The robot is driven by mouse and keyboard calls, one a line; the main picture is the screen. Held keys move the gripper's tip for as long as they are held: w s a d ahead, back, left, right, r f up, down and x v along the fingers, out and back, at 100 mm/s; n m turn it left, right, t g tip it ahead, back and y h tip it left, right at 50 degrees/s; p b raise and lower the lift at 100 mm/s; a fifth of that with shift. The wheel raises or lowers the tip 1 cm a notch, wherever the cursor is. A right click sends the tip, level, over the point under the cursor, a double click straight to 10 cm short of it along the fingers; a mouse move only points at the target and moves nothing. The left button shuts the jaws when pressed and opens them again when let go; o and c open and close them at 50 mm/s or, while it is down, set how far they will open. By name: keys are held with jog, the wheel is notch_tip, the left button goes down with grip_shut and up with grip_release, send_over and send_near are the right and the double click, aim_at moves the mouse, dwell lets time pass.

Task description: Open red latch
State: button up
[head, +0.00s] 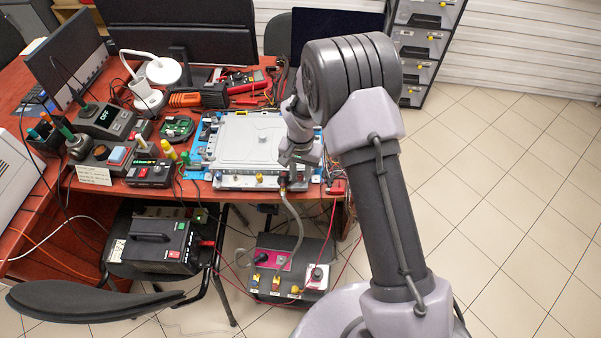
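A grey-white panel unit (245,138) lies on the blue mat (197,172) on the red-brown table. A grey hose (296,218) rises from the box below to a fitting (283,186) at the unit's front right edge. A yellow fitting (259,179) sits on the same edge. My gripper (286,178) points down at this front right corner, close to the hose fitting. My arm and gripper cover the corner, so I cannot make out a red latch there, nor whether the fingers touch anything or are open.
A black box (292,264) with coloured fittings stands on the floor below the table edge. A small red object (337,187) sits right of my gripper. A multimeter (246,81), tools and several control boxes crowd the table. Tiled floor (500,190) at the right is clear.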

jog(key=shift+c, duration=0.5)
grip_shut()
jog(key=shift+n, duration=0.4)
jog(key=n, duration=0.3)
jog(key=shift+n+p, duration=0.35)
jog(key=shift+n, duration=0.05)
jog(key=shift+n+p, duration=0.3)
jog(key=shift+n, duration=1.7)
jog(key=shift+o, duration=0.5)
grip_release()
